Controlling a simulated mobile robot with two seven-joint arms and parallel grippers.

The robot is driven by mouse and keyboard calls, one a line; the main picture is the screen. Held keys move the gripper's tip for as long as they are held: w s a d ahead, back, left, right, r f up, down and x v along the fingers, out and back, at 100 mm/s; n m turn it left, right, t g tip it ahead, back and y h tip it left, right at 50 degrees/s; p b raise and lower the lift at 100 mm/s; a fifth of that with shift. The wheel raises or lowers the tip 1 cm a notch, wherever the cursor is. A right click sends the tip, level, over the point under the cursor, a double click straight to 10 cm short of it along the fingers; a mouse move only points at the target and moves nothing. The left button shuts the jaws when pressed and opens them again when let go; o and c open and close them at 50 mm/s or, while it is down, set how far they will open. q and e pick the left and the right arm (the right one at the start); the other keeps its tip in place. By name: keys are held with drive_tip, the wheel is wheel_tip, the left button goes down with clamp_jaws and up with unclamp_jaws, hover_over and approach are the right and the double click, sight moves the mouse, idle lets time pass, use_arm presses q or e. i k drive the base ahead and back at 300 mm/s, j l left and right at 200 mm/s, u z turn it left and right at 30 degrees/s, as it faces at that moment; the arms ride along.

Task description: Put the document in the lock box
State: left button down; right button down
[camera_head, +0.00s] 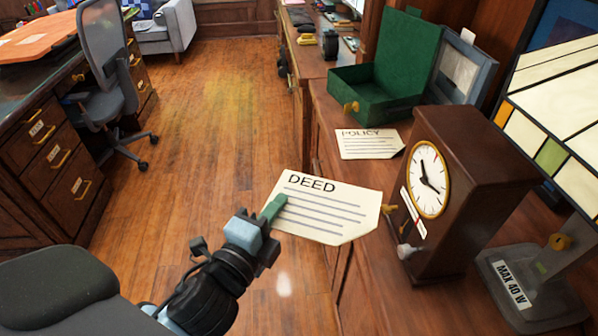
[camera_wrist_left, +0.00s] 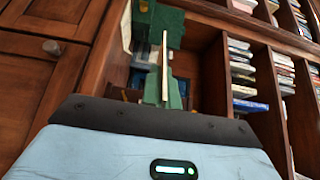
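My left gripper (camera_head: 274,208) comes in from the lower left and is shut on the left edge of a white paper marked DEED (camera_head: 325,208). The sheet is held over the front edge of the cabinet, text side up. In the left wrist view the sheet (camera_wrist_left: 164,65) shows edge-on as a thin pale strip at the green fingers. The green lock box (camera_head: 375,98) stands open on the cabinet top, lid raised, beyond the sheet. A second paper, marked POLICY (camera_head: 369,143), lies on the cabinet just in front of the box. My right gripper is not in view.
A wooden clock (camera_head: 465,180) stands right of the deed, close to its edge. A stained-glass lamp (camera_head: 555,110) is at the far right. A desk (camera_head: 40,150) and office chair (camera_head: 105,70) are left; floor between is clear.

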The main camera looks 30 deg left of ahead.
sight(344, 72)
drive_tip(key=i+j+z, duration=0.1)
drive_tip(key=j, duration=0.25)
drive_tip(key=i+j+z, duration=0.15)
drive_tip(key=j, duration=0.25)
drive_tip(key=i+j+z, duration=0.1)
drive_tip(key=i+j, duration=0.2)
drive_tip(key=i+j+z, duration=0.1)
drive_tip(key=j, duration=0.35)
drive_tip(key=i+j+z, duration=0.15)
drive_tip(key=j, duration=0.3)
